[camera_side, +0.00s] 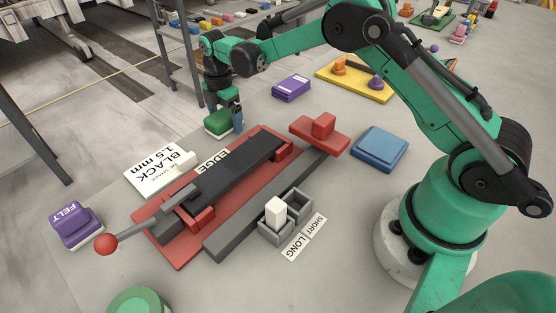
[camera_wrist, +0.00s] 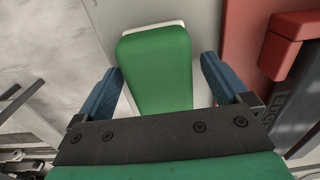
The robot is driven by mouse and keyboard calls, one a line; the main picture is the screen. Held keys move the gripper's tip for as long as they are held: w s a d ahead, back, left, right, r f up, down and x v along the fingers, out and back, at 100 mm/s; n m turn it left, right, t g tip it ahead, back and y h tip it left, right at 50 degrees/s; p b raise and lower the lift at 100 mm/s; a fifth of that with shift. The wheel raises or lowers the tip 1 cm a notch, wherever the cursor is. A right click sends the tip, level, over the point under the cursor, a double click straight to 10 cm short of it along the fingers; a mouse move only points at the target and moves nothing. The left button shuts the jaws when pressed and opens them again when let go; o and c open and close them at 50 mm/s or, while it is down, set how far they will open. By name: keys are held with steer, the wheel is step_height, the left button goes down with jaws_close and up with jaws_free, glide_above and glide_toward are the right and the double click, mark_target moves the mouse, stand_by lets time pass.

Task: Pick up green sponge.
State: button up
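The green sponge (camera_side: 221,122) is a green block with a pale base, lying on the slab beyond the red-and-black device. In the wrist view the sponge (camera_wrist: 156,68) fills the middle, its long side running away from my gripper. My gripper (camera_side: 238,115) is down at the sponge. In the wrist view my gripper (camera_wrist: 160,82) is open, with one blue finger on each side of the sponge. Gaps show between both fingers and the sponge. Its near end is hidden by the gripper body.
A red base with a black bar (camera_side: 240,167) lies close by. A white label card (camera_side: 157,168), a purple block (camera_side: 291,87), a red block (camera_side: 320,131) and a blue block (camera_side: 380,148) lie around. A ladder (camera_side: 178,60) stands behind the sponge.

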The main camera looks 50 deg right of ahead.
mark_target(223, 113)
steer(key=c, duration=1.1)
steer(key=shift+r, duration=10)
